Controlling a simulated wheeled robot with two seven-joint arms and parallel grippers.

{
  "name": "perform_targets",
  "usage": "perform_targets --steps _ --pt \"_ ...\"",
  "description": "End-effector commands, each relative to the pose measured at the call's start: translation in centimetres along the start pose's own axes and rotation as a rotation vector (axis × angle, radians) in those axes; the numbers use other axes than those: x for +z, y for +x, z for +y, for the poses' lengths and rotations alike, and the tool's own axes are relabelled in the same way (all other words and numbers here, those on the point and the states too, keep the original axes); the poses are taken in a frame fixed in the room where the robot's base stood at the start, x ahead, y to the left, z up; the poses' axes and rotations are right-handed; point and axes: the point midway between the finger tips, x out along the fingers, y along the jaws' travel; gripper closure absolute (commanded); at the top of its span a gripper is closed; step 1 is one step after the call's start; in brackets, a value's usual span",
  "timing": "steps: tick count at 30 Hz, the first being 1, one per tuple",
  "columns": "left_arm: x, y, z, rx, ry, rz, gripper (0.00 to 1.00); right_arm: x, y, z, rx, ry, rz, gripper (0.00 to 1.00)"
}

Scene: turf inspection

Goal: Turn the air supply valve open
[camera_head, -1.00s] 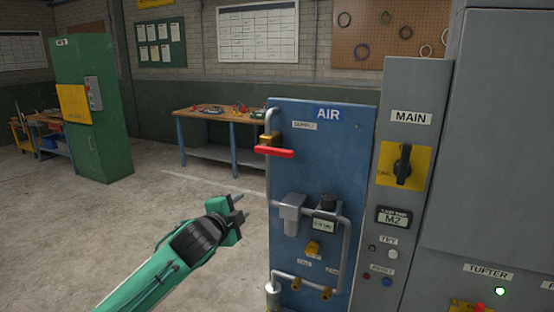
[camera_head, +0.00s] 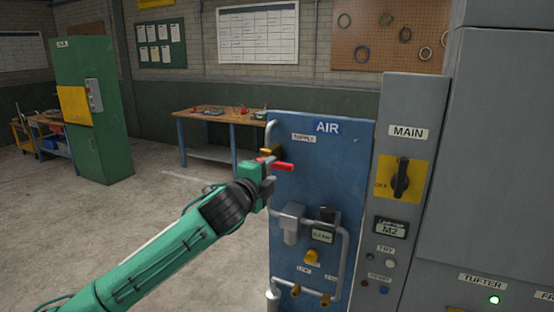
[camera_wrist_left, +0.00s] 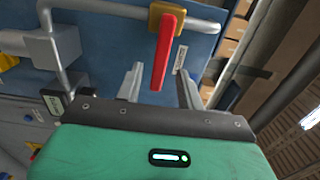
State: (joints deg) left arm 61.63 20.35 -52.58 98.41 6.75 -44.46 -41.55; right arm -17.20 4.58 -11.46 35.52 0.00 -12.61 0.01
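The air supply valve has a red lever handle (camera_head: 283,166) on a yellow-brass body (camera_head: 266,152) at the upper left of the blue AIR panel (camera_head: 345,155). The lever lies crosswise to the upright grey pipe there. My left gripper (camera_head: 268,182) is at the lever, just below and left of it, partly covering the pipe. In the left wrist view the open fingers (camera_wrist_left: 160,85) stand on either side of the lever's free end (camera_wrist_left: 164,55), with gaps on both sides. I cannot tell how deep the lever sits between them. My right gripper is not in view.
The MAIN switch (camera_head: 401,178) is to the right. A workbench (camera_head: 212,117) and green cabinet (camera_head: 90,110) stand behind. Floor to the left is clear.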

Motion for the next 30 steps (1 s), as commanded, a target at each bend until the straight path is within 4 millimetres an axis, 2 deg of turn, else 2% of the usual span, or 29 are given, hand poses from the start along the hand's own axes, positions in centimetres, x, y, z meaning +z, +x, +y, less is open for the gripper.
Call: perform_targets --steps 3,9,15,23,28,29,30 --pt "-0.1 1.9 -0.3 0.001 -0.001 0.0 0.62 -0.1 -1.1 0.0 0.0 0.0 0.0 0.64" --pt "0.0 4.0 -0.1 0.001 -0.001 -0.001 0.62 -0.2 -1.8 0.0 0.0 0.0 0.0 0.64" --pt "0.0 4.8 0.0 0.0 -0.001 0.0 0.62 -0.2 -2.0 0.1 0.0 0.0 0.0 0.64" --pt "0.0 4.9 0.1 0.0 -0.001 0.0 0.62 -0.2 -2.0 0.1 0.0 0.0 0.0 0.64" --pt "0.0 4.9 0.1 0.0 -0.001 0.0 0.95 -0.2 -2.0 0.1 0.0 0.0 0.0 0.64" --pt "0.0 4.9 0.1 0.0 -0.001 0.0 1.0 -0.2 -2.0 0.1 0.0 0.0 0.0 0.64" --pt "0.0 4.9 0.1 0.0 -0.001 0.0 1.0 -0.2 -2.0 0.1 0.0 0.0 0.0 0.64"
